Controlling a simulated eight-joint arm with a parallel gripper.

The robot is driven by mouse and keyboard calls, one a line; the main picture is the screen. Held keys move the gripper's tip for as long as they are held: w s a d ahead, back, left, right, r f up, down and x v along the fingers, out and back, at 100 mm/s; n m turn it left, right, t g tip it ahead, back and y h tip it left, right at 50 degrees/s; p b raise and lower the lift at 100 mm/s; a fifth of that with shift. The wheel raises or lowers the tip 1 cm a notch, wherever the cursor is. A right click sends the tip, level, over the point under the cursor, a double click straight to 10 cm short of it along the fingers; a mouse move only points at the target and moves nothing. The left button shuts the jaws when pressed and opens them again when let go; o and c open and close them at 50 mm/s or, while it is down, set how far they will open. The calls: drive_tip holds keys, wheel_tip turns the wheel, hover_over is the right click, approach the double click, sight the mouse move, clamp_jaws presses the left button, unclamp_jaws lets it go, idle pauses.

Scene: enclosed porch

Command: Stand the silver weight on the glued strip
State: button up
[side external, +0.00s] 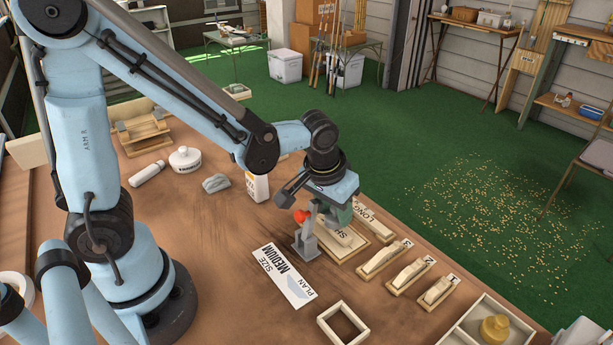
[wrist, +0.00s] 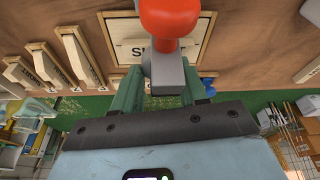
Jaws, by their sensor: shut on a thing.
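My gripper (wrist: 163,92) points down over the SHORT board (side external: 352,243). Its green fingers are shut on a grey piece with a red knob (wrist: 168,78), which also shows in the side view (side external: 308,242). The red knob covers part of the SHORT label in the wrist view. I cannot tell whether this piece touches the table or board. No thing in view is clearly the silver weight. The glued strip cannot be made out; my gripper hides part of the SHORT board. A yellow, brass-like weight (side external: 495,327) stands in a pale tray (side external: 461,333).
A MEDIUM plan card (side external: 284,276) and an empty wooden frame (side external: 342,324) lie in front. A white lidded pot (side external: 185,159) and grey lump (side external: 216,183) are at left.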

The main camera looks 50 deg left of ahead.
drive_tip(key=shift+f, duration=0.35)
drive_tip(key=o, duration=1.8)
drive_tip(key=shift+w+v, duration=0.15)
drive_tip(key=shift+v, duration=1.6)
drive_tip(key=shift+w+v, duration=0.15)
drive_tip(key=shift+v, duration=1.55)
drive_tip(key=shift+r, duration=0.1)
drive_tip(key=a+v, duration=0.1)
drive_tip(key=v, duration=1.1)
drive_tip(key=a+f+t, duration=0.1)
drive_tip(key=f, duration=0.1)
drive_tip(key=s+a+f+m+t, duration=0.1)
drive_tip(key=a+f, duration=0.1)
drive_tip(key=f, duration=0.1)
drive_tip(key=s+a+f+m+t, duration=0.1)
drive_tip(key=f+t, duration=0.1)
drive_tip(key=f, duration=0.1)
drive_tip(key=shift+a+f+h, duration=0.1)
drive_tip(key=shift+a+h, duration=0.2)
